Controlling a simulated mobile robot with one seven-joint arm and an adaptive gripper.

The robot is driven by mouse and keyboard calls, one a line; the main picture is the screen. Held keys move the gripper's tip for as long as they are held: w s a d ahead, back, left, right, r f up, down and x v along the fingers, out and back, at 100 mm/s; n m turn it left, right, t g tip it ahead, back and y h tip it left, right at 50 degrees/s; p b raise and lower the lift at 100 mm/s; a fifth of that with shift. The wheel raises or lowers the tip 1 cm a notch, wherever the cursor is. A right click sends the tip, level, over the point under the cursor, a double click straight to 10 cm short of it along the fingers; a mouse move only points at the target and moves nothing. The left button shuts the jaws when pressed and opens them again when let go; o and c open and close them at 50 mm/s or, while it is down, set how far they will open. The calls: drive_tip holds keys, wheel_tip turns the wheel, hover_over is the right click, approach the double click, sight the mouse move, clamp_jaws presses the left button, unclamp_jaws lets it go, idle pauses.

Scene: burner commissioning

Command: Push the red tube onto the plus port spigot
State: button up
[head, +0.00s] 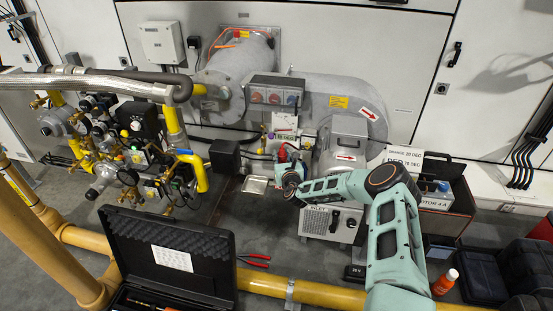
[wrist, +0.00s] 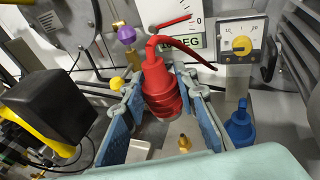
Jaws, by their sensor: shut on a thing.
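My gripper (wrist: 158,85) is shut on the ribbed body of the red tube (wrist: 162,92), with one blue-grey finger on each side. A thin red end rises from the body and bends to the right. A bare brass spigot (wrist: 184,143) stands below and slightly right of the red body, visibly apart from it in the picture. I cannot read which port it is. A second brass fitting with a purple cap (wrist: 125,33) stands further back. In the head view my gripper (head: 284,160) is near the burner, and only a little of the red tube shows.
A blue ribbed fitting (wrist: 240,125) stands right of my gripper, under a dial with a yellow knob (wrist: 241,44). A black box (wrist: 62,105) is close on the left. In the head view, the grey fan housing (head: 346,145) stands right of my gripper and yellow pipework (head: 190,165) left.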

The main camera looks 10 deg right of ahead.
drive_tip(key=shift+w+d+f+m+h, duration=0.25)
drive_tip(key=shift+d+m+h, duration=0.15)
drive_tip(key=shift+h, duration=0.1)
drive_tip(key=shift+r+p, duration=0.15)
drive_tip(key=shift+p, duration=0.3)
drive_tip(key=shift+f+b, duration=1.6)
drive_tip(key=shift+f, duration=1.15)
drive_tip(key=shift+f+b, duration=0.75)
drive_tip(key=shift+f, duration=0.75)
drive_tip(key=o, duration=1.1)
drive_tip(key=shift+o, duration=0.9)
drive_tip(key=shift+s, duration=0.15)
drive_tip(key=s+r, duration=0.2)
drive_tip(key=s, duration=0.9)
drive_tip(key=shift+s+r, duration=0.25)
drive_tip(key=shift+s, duration=0.05)
